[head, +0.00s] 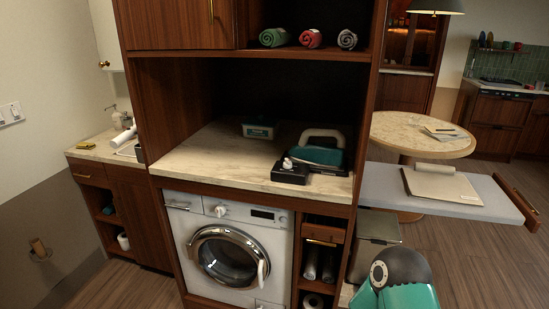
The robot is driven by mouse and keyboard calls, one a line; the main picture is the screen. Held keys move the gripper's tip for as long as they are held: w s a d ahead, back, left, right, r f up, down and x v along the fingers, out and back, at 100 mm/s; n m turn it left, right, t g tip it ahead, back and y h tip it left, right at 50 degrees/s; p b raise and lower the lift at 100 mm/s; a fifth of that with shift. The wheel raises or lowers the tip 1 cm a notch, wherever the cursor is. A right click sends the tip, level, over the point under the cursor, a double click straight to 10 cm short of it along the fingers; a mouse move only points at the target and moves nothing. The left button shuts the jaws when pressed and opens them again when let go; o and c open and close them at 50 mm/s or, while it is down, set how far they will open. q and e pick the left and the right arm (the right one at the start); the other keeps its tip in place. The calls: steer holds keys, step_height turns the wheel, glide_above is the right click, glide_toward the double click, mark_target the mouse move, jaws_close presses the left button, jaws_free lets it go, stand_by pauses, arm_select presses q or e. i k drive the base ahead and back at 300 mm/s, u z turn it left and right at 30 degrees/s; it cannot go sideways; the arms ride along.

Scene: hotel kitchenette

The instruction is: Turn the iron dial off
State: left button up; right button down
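A teal and white iron (318,156) sits on the marble counter above the washing machine, near the counter's right front part. Its pale handle arches over the top. A small black box (290,172) with a light knob (288,163) on top stands just left of the iron, close to the front edge. I cannot tell which way the knob is turned, or whether it is the iron's dial. Neither gripper shows. A teal and black link at the bottom right appears to be part of my arm.
A teal-and-white container (260,130) stands farther back on the counter (205,155). Wooden cabinet walls close in both sides, with a shelf of rolled towels (311,38) above. A grey ironing board (390,183) sticks out at the right. The counter's left part is clear.

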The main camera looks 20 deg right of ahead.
mark_target(287, 164)
steer(key=i, duration=0.95)
steer(key=z, duration=0.05)
